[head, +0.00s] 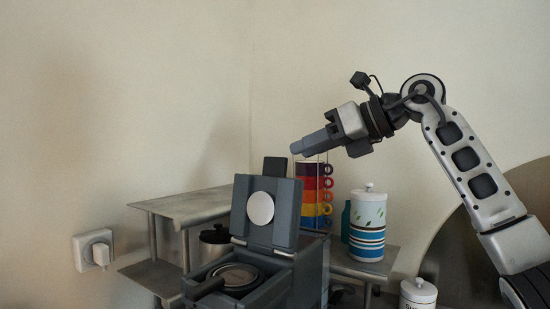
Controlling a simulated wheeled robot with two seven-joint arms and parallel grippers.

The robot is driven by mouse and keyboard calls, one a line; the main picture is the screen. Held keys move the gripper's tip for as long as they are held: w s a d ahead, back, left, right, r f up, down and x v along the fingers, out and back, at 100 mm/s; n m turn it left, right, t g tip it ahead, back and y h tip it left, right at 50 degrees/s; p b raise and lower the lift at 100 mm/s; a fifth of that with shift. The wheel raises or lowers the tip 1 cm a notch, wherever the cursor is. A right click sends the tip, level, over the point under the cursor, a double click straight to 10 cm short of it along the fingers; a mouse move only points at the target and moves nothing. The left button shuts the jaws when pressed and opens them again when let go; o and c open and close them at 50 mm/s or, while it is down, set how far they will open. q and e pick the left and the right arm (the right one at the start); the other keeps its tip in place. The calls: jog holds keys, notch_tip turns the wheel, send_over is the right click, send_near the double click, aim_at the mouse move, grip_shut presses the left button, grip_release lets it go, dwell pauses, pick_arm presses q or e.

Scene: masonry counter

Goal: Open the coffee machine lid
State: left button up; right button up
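The coffee machine (312,272) is a dark grey box at the lower middle of the head view. Its lid (284,212) stands raised, nearly upright, with a round pale disc on its inner face. Below the lid, the open top shows a round recess with a dark handle-like part at its left. My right gripper (299,147) is above and to the right of the lid, apart from it, pointing left. Its fingers show side-on, so I cannot tell whether they are open. Nothing shows held in it. My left gripper is not in view.
Stacked coloured cups (312,184) and a striped canister (368,226) stand behind and right of the machine, on a metal shelf (372,267). A white lidded jar (418,293) is lower right. A metal shelf (182,206) with a dark pot (214,238) is at left.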

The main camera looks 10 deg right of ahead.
aim_at(275, 161)
jog(key=p+x, duration=0.1)
jog(key=x, duration=0.7)
jog(key=shift+d, duration=0.1)
grip_shut()
